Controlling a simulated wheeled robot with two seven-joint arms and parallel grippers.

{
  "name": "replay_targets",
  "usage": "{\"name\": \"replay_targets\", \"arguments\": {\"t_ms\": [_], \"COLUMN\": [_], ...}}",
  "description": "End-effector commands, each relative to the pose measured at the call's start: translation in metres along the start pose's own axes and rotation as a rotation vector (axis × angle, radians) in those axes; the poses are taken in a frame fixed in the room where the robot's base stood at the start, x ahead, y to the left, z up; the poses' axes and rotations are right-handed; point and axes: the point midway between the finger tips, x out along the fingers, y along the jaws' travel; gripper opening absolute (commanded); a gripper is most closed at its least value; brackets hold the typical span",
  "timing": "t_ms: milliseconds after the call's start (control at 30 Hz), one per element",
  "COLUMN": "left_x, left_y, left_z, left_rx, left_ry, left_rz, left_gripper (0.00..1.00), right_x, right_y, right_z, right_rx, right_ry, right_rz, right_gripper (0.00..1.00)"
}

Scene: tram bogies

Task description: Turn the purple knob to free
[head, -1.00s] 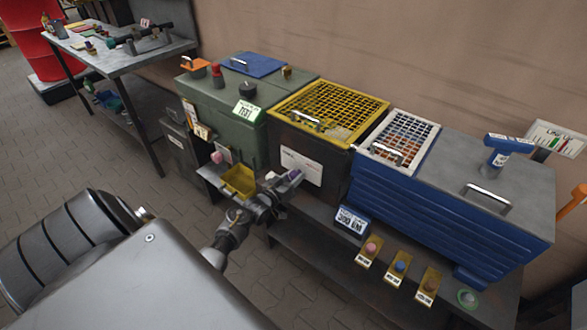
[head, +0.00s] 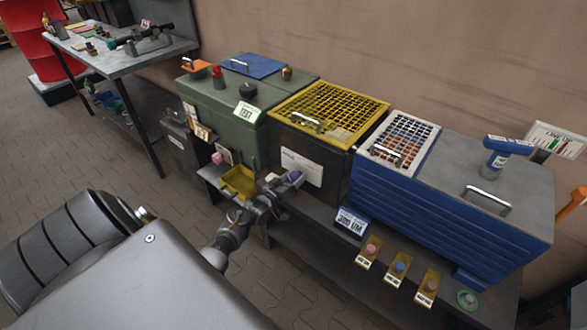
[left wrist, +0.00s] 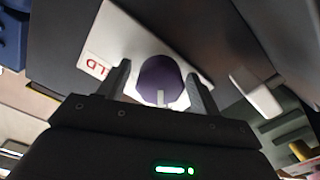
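The purple knob (left wrist: 160,80) is in the middle of the left wrist view, with a small white mark on its near edge. It sits on a white plate (left wrist: 125,38) whose red lettering is partly cut off, with "LD" readable. In the head view the knob (head: 296,175) is a small purple spot on the front of the dark box. My left gripper (left wrist: 160,88) is open, one finger on each side of the knob, with narrow gaps showing. It also shows in the head view (head: 283,187), reaching the box front. My right gripper is not in view.
A yellow tray (head: 238,184) is close to the left of my gripper. The dark box has a yellow grid lid (head: 335,105). A blue ribbed box (head: 410,200) stands to the right, with several small knobs on the shelf edge before it.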

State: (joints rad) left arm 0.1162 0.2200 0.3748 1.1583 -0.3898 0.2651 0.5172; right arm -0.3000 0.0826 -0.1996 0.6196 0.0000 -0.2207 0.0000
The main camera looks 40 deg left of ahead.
Motion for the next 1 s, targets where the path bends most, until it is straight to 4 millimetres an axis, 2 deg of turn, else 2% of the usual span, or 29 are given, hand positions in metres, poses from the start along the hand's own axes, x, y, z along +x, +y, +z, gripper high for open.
{"name": "replay_targets", "arguments": {"t_ms": [233,367,700,833,1000], "left_x": [0.000,-0.010,-0.075,-0.094,-0.106], "left_y": [0.000,0.000,0.000,0.000,0.000], "left_z": [0.000,0.001,0.002,0.001,0.001], "left_rx": [0.001,0.002,0.001,0.001,0.000], "left_ry": [0.000,-0.001,-0.003,-0.002,-0.001], "left_rz": [0.001,0.000,0.000,0.000,0.001], "left_gripper": [0.64,0.64,0.64,0.64,0.64], "right_x": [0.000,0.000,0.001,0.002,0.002], "right_y": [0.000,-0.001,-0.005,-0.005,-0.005], "right_z": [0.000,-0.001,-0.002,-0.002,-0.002], "right_rx": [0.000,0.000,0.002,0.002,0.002], "right_ry": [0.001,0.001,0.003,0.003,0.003], "right_rz": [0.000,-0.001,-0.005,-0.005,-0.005], "right_gripper": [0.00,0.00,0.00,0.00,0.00]}}
